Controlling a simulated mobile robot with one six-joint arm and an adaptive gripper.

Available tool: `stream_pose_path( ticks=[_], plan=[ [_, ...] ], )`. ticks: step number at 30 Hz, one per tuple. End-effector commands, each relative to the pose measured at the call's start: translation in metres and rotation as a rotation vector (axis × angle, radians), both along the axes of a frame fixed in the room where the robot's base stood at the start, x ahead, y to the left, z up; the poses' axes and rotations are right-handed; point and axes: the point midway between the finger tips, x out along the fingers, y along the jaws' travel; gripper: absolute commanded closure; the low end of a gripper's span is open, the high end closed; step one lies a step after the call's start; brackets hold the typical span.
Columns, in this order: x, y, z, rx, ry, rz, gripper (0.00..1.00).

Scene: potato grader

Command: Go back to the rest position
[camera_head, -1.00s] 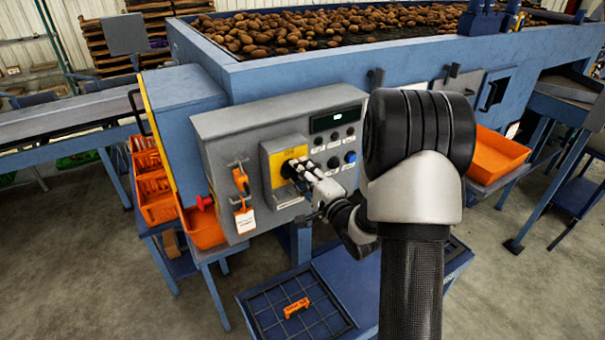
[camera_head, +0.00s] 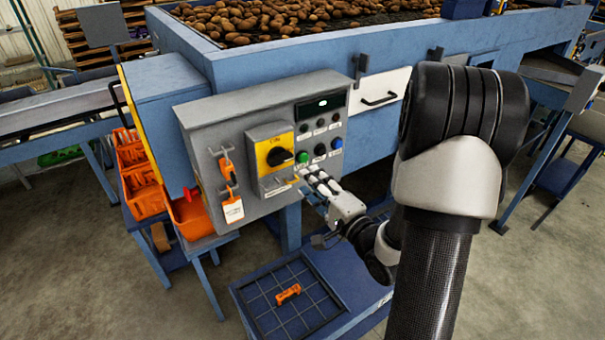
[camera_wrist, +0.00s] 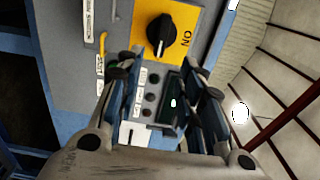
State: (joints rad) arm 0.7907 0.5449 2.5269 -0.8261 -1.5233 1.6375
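My gripper (camera_head: 315,180) is in front of the grey control box (camera_head: 210,113), below and to the right of the black rotary knob (camera_head: 280,156) on its yellow plate (camera_head: 262,150). It looks apart from the knob. In the wrist view my gripper (camera_wrist: 162,72) has its two fingers spread, with nothing held between them. The knob (camera_wrist: 160,33) shows there beyond the fingertips, with the word "ON" beside it on the yellow plate. My arm hides part of the machine behind it.
Buttons, one green (camera_head: 320,149) and one blue (camera_head: 337,143), are close by the gripper. An orange padlock and a tag (camera_head: 233,210) hang at the box's left. A low blue table (camera_head: 242,295) with an orange item (camera_head: 288,294) stands below. Potatoes (camera_head: 240,22) fill the hopper above.

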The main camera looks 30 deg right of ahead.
Motion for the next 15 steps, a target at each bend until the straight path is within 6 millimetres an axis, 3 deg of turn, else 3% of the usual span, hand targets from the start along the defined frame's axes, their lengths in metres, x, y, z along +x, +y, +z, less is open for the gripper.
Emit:
stream_pose_path(
  ticks=[4, 15],
  plan=[
    [-0.0093, -0.0001, 0.0001, 0.0, 0.0, 0.0, 0.65],
    [-0.0099, 0.0001, 0.0001, 0.0, 0.0, 0.0, 0.65]
  ],
)
